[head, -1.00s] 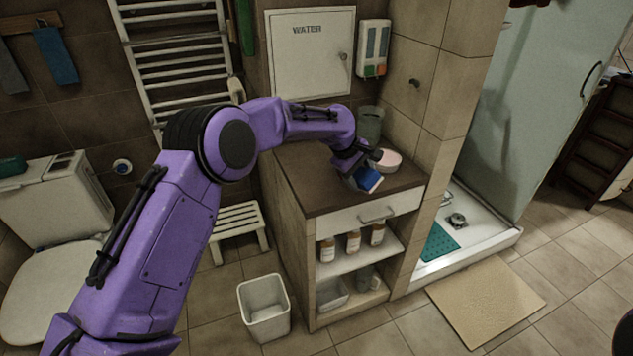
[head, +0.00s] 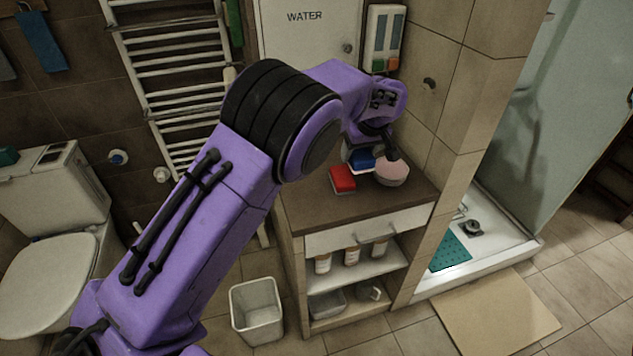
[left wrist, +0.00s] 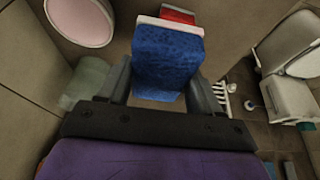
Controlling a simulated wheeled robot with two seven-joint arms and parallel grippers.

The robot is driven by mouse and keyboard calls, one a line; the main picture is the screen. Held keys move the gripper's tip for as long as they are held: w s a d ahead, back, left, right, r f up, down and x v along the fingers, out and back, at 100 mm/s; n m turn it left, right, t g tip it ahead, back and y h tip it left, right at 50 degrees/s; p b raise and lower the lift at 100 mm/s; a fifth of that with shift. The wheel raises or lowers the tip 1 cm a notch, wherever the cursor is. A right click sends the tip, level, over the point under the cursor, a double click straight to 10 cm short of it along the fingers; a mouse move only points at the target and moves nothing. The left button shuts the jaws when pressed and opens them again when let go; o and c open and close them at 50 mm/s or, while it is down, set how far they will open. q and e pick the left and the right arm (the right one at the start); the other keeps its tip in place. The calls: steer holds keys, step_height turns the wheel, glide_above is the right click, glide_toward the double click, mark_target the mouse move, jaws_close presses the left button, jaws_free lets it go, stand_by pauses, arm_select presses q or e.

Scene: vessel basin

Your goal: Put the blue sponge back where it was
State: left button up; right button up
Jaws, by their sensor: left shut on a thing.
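The blue sponge (head: 361,159) is between the fingers of my left gripper (head: 372,150), over the back of the brown cabinet top (head: 370,206). In the left wrist view the blue sponge (left wrist: 166,62) fills the space between the two dark fingers of my left gripper (left wrist: 166,85), which is shut on it. A pale layer shows at the sponge's far end. Whether the sponge touches the cabinet top cannot be told. My right gripper is not in view.
A red sponge (head: 342,179) lies on the cabinet top, left of a round pink-topped dish (head: 391,173). A translucent greenish cup (left wrist: 86,82) shows in the left wrist view. The front of the cabinet top is clear. A tiled wall stands to the right.

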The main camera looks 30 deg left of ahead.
arm_select(q)
steer(key=s+a+f+p, duration=0.25)
steer(key=s+a, duration=0.25)
steer(key=a, duration=0.3)
glide_above(308, 189)
steer(key=d, duration=0.1)
steer(key=f, duration=0.4)
steer(key=s+f, duration=0.1)
steer(key=shift+d+f, duration=0.15)
steer(key=shift+f, duration=0.25)
steer(key=shift+s+f+p, duration=0.2)
steer(key=shift+f+p, duration=0.85)
steer(key=shift+f, duration=0.15)
steer(key=shift+w+f, duration=0.1)
steer(key=shift+f, duration=0.35)
steer(key=o, duration=0.9)
steer(key=shift+o, duration=0.2)
steer(key=b+v, duration=0.2)
steer(key=v, duration=1)
